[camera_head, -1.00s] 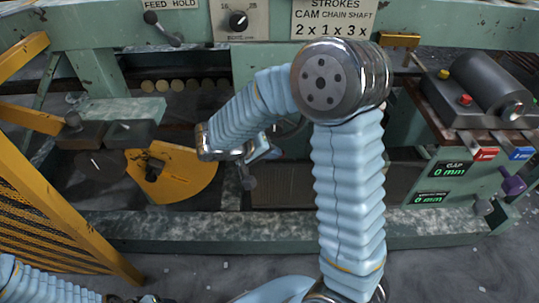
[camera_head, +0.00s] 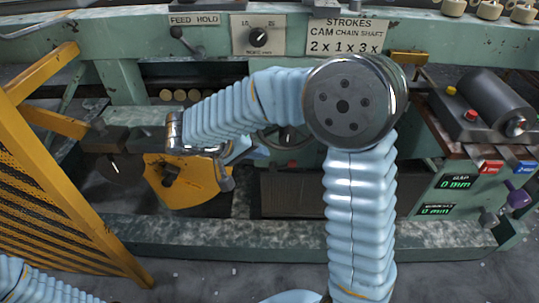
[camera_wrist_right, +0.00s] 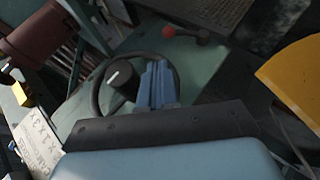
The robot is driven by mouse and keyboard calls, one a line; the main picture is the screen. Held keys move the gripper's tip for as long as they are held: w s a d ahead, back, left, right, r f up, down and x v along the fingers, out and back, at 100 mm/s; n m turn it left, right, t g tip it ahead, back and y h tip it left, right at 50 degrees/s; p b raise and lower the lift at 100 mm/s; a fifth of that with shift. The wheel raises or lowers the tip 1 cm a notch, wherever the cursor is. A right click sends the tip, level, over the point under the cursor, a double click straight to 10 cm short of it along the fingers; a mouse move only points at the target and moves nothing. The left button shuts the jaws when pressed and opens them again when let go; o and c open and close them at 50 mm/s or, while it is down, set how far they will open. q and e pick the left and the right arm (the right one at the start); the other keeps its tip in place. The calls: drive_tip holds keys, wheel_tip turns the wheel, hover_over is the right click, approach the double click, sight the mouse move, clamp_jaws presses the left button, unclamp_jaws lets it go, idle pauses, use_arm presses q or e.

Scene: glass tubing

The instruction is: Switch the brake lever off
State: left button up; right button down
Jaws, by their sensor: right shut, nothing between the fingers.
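No lever is labelled as the brake. A red-ended lever (camera_wrist_right: 200,37) lies on a green panel in the right wrist view, beyond my fingers. A red bit (camera_head: 292,163) shows under my right arm in the head view; I cannot tell if it is the same lever. My right gripper (camera_head: 245,151) is shut and empty, in front of the machine. In the right wrist view its blue fingers (camera_wrist_right: 158,84) overlap a black handwheel (camera_wrist_right: 96,96) and a white-marked black hub (camera_wrist_right: 120,75); I cannot tell if they touch. My left gripper is out of view.
A yellow guard plate (camera_head: 205,190) is close below my right gripper. A yellow mesh fence (camera_head: 50,215) stands at left. The feed hold lever (camera_head: 188,42) and a dial (camera_head: 259,37) are on the upper beam. A control box (camera_head: 465,115) is at right. My right arm hides the middle.

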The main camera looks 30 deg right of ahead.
drive_tip(key=shift+s+a+r, duration=0.1)
drive_tip(key=shift+a+r, duration=0.4)
drive_tip(key=shift+r, duration=0.05)
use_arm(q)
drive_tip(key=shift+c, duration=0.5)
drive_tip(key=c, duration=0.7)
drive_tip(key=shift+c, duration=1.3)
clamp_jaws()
use_arm(e)
drive_tip(key=s+a+f+y, duration=0.3)
drive_tip(key=s+f+y, duration=0.1)
drive_tip(key=f, duration=0.8)
drive_tip(key=s+a+f+n+y, duration=0.1)
drive_tip(key=s+a+f+y, duration=0.3)
drive_tip(key=f, duration=0.8)
drive_tip(key=s+a+f+n+y, duration=0.1)
drive_tip(key=s+a+f+y, duration=0.3)
drive_tip(key=f, duration=0.9)
drive_tip(key=shift+s+y, duration=0.55)
drive_tip(key=shift+y, duration=0.35)
